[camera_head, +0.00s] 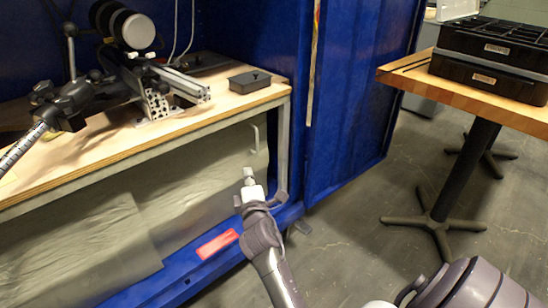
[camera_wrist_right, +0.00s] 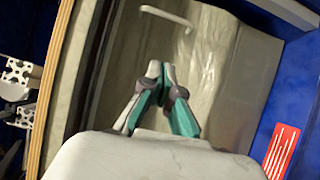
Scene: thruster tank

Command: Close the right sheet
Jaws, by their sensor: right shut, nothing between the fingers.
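The right sheet (camera_head: 200,190) is a grey, creased, film-like panel under the wooden shelf, beside another grey sheet (camera_head: 80,250) to its left. A white bar handle (camera_head: 255,138) sits near its right end. In the wrist view the sheet (camera_wrist_right: 215,55) fills much of the background and the handle (camera_wrist_right: 168,17) is at the top. My right gripper (camera_head: 248,178) is in front of the sheet's right end, below the handle. In the wrist view its fingertips (camera_wrist_right: 160,70) are together and empty, apart from the handle.
The wooden shelf (camera_head: 120,148) carries a metal-framed device (camera_head: 160,95) and a black box (camera_head: 250,81). A blue door panel (camera_head: 350,90) stands to the right. A red label (camera_head: 217,243) is on the blue lower edge. A table (camera_head: 500,112) with black cases is farther right.

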